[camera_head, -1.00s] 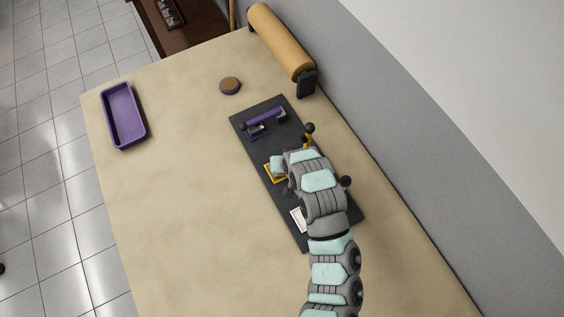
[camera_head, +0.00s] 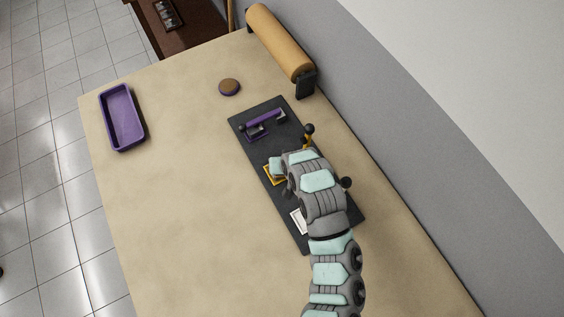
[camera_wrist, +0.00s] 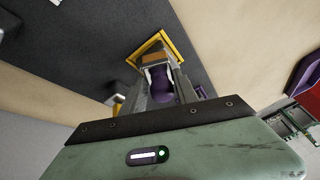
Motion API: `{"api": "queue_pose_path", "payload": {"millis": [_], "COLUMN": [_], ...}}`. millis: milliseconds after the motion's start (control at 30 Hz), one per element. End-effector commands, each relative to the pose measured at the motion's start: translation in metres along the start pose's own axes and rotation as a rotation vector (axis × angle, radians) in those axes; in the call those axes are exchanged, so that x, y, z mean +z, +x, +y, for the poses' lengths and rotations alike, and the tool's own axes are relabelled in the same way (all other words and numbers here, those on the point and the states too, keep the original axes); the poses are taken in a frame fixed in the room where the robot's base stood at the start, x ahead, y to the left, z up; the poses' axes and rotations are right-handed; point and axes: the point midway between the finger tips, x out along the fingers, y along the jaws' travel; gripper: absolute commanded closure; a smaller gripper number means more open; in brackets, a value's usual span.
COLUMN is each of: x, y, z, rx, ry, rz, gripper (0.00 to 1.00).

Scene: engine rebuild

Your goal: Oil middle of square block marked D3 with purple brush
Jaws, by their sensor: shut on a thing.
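In the wrist view my gripper (camera_wrist: 162,80) is shut on a purple brush (camera_wrist: 161,86). The brush has a brown-orange end, which points at a yellow-framed square block (camera_wrist: 171,37). The brush end overlaps the middle of the block in this view; I cannot tell if it touches. In the head view the yellow square block (camera_head: 271,178) lies on the dark mat, partly covered by my arm. A purple-framed square (camera_head: 258,131) and a white-framed square (camera_head: 300,222) sit on either side along the mat. No D3 mark is readable.
The dark mat (camera_head: 247,114) lies on a beige table. A round brown pad with a purple rim (camera_head: 230,87) and a purple tray (camera_head: 122,117) stand to its left. An orange roll (camera_head: 279,42) and knobbed posts (camera_head: 309,130) are near the wall.

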Motion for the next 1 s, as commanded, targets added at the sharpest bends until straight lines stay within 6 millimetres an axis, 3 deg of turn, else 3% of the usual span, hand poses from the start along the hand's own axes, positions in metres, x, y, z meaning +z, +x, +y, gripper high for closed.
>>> {"api": "queue_pose_path", "payload": {"millis": [167,700,1000], "x": [-0.010,-0.025,-0.030], "y": [-0.022,-0.063,-0.073], "z": [-0.004,-0.018,-0.022], "rx": [0.002,-0.002,-0.004], "ry": [-0.005,-0.012,-0.015], "rz": [0.007,-0.001,-0.001], "gripper": [1.00,1.00,1.00]}}
